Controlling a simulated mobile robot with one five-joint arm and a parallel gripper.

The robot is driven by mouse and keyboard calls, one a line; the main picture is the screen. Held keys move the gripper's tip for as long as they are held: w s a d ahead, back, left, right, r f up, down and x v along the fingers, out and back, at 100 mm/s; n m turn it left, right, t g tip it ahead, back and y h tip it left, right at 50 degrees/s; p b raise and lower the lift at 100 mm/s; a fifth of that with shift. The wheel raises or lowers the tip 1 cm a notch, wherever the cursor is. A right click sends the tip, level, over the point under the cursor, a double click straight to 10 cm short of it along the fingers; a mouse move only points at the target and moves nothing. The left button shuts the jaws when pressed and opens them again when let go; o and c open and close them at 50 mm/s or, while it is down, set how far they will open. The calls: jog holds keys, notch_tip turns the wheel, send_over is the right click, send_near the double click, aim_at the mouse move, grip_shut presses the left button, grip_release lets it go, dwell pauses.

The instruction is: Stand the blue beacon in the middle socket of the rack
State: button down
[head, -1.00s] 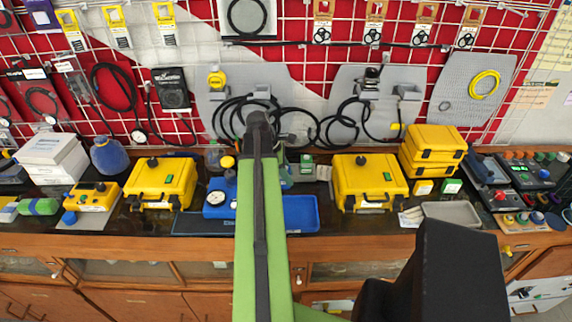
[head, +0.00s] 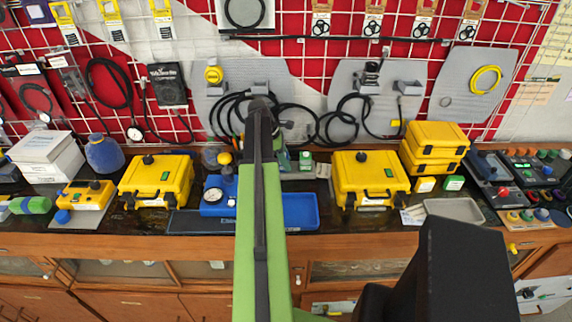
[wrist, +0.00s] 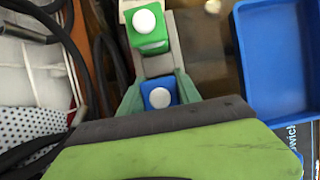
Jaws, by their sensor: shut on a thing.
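In the wrist view the blue beacon (wrist: 158,96), a blue block with a round white top, sits between the greenish fingers of my gripper (wrist: 157,90), which is shut on it. Just beyond it is a pale grey strip that looks like the rack (wrist: 156,64). A green beacon (wrist: 146,24) with a white top stands on the strip's far part. I cannot tell whether the blue beacon touches the rack, and its lower part is hidden. In the head view my arm covers the gripper and the blue beacon; a green beacon (head: 305,157) shows right of the arm.
A blue tray (wrist: 285,108) lies right of my gripper in the wrist view. Black cables (wrist: 80,70) hang at the left. In the head view yellow cases (head: 157,178) and (head: 371,180) stand on either side. A pegboard with hoses rises behind the bench.

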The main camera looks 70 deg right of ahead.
jog(key=c, duration=1.3)
grip_release()
jog(key=shift+f, duration=0.1)
jog(key=o, duration=0.4)
jog(key=shift+o, duration=0.2)
jog(key=shift+r, duration=0.4)
jog(key=p+v, duration=1.1)
jog(key=shift+w+r, duration=0.2)
jog(key=shift+r, duration=0.05)
jog(key=shift+a, duration=0.1)
